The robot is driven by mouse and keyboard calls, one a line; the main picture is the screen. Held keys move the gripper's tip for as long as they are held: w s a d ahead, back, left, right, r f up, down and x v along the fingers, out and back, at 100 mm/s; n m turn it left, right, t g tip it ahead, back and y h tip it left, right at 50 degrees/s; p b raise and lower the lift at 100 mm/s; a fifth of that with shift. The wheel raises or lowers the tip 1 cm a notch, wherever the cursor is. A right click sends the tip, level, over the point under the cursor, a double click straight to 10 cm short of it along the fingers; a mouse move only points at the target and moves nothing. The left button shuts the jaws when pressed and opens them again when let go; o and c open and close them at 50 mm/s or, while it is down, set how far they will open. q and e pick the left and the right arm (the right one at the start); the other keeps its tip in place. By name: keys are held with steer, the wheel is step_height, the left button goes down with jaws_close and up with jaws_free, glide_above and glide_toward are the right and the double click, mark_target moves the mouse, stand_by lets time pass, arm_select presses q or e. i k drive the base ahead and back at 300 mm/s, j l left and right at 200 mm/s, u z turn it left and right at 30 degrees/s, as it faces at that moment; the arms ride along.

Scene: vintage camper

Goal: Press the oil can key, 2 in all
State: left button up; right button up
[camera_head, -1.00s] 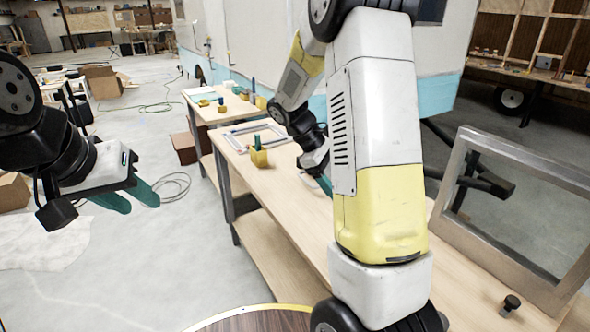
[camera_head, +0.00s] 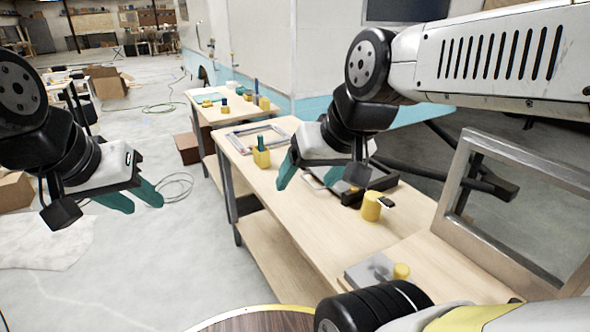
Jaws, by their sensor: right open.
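A yellow can (camera_head: 371,207) stands upright on the wooden workbench, with a small black lever-like part (camera_head: 386,202) at its upper right; this looks like the oil can and its key, but it is small in the picture. My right gripper (camera_head: 307,182) is open and empty above the bench, to the left of the can and apart from it. One of its teal fingers is partly hidden by the gripper body. My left gripper (camera_head: 134,201) is open and empty over the floor, well left of the bench.
A grey box-like item (camera_head: 366,273) with a yellow knob (camera_head: 401,270) is nearer. A yellow holder (camera_head: 261,158) and a flat frame (camera_head: 245,137) lie farther back. A metal window frame (camera_head: 452,182) stands at the right.

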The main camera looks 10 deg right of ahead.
mark_target(387, 202)
steer(key=z, duration=1.3)
